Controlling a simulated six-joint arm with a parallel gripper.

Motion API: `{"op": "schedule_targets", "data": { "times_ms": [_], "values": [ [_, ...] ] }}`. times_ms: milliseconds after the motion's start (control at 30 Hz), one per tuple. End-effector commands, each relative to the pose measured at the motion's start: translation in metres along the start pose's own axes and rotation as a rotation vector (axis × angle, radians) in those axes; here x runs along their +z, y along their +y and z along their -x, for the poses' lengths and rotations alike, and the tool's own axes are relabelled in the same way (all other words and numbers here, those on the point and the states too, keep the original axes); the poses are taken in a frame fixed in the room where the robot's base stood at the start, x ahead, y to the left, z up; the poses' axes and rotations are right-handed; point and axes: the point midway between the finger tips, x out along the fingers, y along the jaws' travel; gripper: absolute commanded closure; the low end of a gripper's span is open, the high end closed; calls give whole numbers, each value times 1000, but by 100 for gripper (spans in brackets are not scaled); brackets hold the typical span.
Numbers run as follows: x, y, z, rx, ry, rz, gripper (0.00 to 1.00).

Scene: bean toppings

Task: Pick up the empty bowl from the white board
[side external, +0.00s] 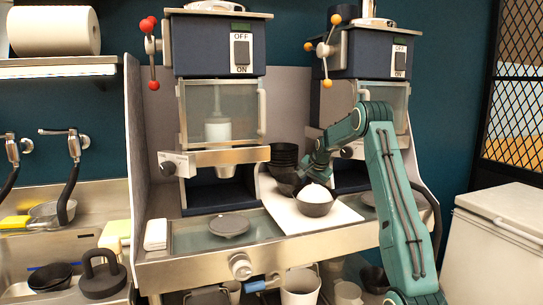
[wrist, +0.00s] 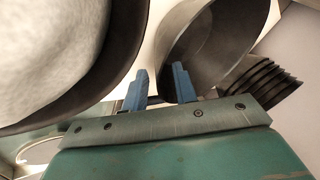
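The empty dark bowl (wrist: 215,45) is at the top right of the wrist view, tilted in that picture. In the side view the empty bowl (side external: 285,183) is partly hidden behind my gripper, at the back of the white board (side external: 283,210). My gripper (wrist: 160,88) has two blue fingers spread apart. The bowl's near edge shows between the fingertips, with the right finger overlapping the bowl in the picture. I cannot tell whether either finger touches it.
A dark bowl (side external: 315,209) heaped with white contents (side external: 314,193) stands close by on the board, left of my fingers in the wrist view. A stack of dark bowls (side external: 284,155) stands behind. A machine (side external: 215,110) is left; a round grey lid (side external: 229,225) lies on the counter.

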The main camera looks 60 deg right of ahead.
Motion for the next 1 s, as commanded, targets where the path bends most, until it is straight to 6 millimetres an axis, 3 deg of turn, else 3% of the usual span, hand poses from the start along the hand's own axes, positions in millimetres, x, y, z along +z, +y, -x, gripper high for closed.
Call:
{"op": "schedule_targets", "data": {
  "times_ms": [167, 300, 767, 1000],
  "values": [
    [0, 0, 0, 0, 0, 0, 74],
    [0, 0, 0, 0, 0, 0, 100],
    [0, 0, 2, -1, 1, 0, 100],
    [-3, -5, 16, -3, 2, 0, 100]
  ]
}}
